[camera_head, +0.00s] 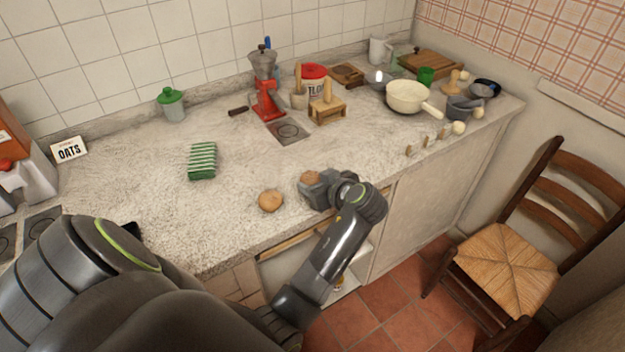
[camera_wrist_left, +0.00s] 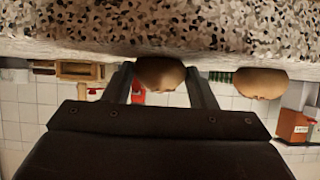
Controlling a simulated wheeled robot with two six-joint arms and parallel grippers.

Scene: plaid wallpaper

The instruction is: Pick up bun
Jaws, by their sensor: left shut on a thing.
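One round brown bun (camera_head: 311,177) is between the fingers of my left gripper (camera_head: 309,186) near the counter's front edge. In the left wrist view this bun (camera_wrist_left: 160,74) fills the gap between the two dark fingers, and the gripper is shut on it. It is at or close to the counter surface; I cannot tell whether it touches. A second bun (camera_head: 270,201) rests on the counter to the left of the gripper. It also shows in the left wrist view (camera_wrist_left: 262,83), right of the fingers. My right gripper is not in view.
The speckled counter (camera_head: 130,190) is clear left of the buns. A green-striped rack (camera_head: 202,161) stands behind them. A red grinder (camera_head: 266,85), a wooden stand (camera_head: 327,110) and a white pan (camera_head: 407,97) stand farther back. A wooden chair (camera_head: 507,255) is on the right.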

